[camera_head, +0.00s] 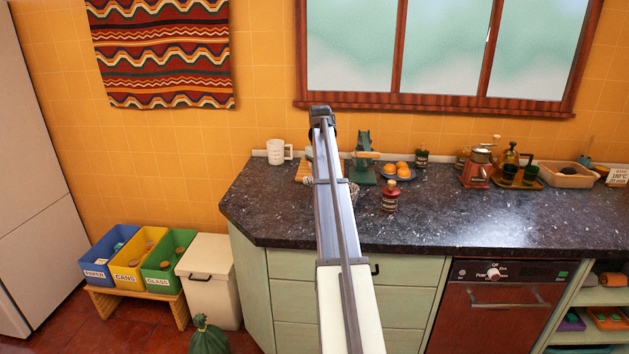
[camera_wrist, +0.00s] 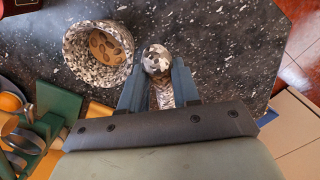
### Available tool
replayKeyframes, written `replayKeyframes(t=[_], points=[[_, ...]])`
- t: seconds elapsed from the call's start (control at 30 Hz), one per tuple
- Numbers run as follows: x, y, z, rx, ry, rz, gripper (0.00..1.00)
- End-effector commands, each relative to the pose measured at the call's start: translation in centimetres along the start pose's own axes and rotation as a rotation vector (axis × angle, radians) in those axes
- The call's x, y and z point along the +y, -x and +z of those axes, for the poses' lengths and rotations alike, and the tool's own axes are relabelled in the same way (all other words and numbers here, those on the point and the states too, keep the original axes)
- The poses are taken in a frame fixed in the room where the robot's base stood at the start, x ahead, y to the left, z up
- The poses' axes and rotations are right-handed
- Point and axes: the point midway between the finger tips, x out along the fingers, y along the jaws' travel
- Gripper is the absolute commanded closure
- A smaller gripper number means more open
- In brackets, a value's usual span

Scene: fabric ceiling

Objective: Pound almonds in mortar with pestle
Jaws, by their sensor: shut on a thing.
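The speckled grey stone mortar (camera_wrist: 72,62) stands on the dark counter in the wrist view. Several brown almonds (camera_wrist: 100,44) lie inside it. My gripper (camera_wrist: 157,76) is shut on the speckled stone pestle (camera_wrist: 158,62), with a finger on each side of it. The pestle's rounded end points toward the camera's far side, to the right of the mortar and apart from it. Whether the pestle touches the counter is unclear. In the head view my own arm hides the gripper and most of this area.
In the head view, a green tool (camera_head: 364,158), a plate of oranges (camera_head: 397,172) and a red-brown bottle (camera_head: 390,196) stand right of my arm. A white mug (camera_head: 275,152) stands at the back left. The counter's left front (camera_head: 270,215) is clear.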

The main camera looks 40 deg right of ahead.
Motion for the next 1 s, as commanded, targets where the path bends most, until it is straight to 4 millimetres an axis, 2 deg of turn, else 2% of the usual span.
replayKeyframes(t=[0.47,0.8,1.0], points=[[2.8,2.0,0.5,-0.381,0.584,0.149,1.0],[4.6,3.9,1.5,-0.64,0.995,0.429,1.0],[5.8,5.4,1.8,-0.758,1.172,0.633,1.0]])
